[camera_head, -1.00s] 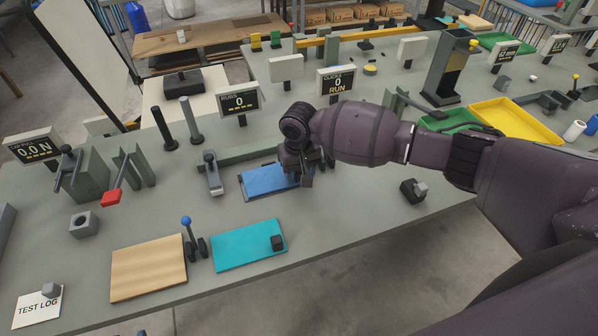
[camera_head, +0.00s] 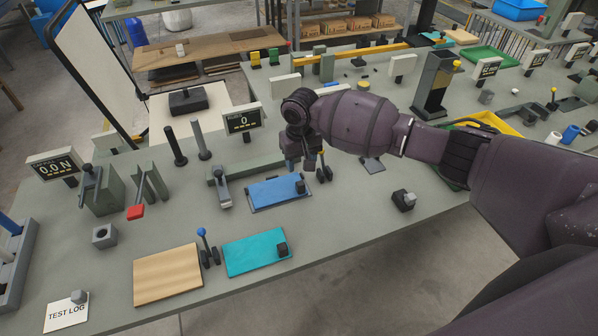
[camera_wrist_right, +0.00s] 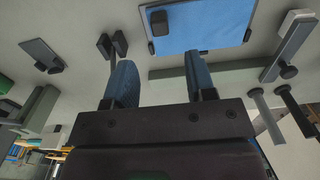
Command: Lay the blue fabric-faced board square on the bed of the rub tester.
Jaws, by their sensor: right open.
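The blue fabric-faced board (camera_head: 272,191) lies flat on the dark bed (camera_head: 282,206) of the rub tester, in front of its green beam (camera_head: 240,170). A thin dark rim of the bed shows along the front; the board looks roughly parallel to it. A black block (camera_head: 300,187) sits at the board's right end. My right gripper (camera_head: 304,166) is just behind and above that end, apart from the board. In the right wrist view its fingers (camera_wrist_right: 160,65) are spread with nothing between, and the blue board (camera_wrist_right: 200,25) shows beyond them. My left gripper is out of view.
A teal board (camera_head: 250,253) with a black block and a wooden board (camera_head: 167,274) lie at the front, a blue-knobbed lever (camera_head: 203,240) between them. A small dark block (camera_head: 403,201) stands to the right. Displays and posts stand behind.

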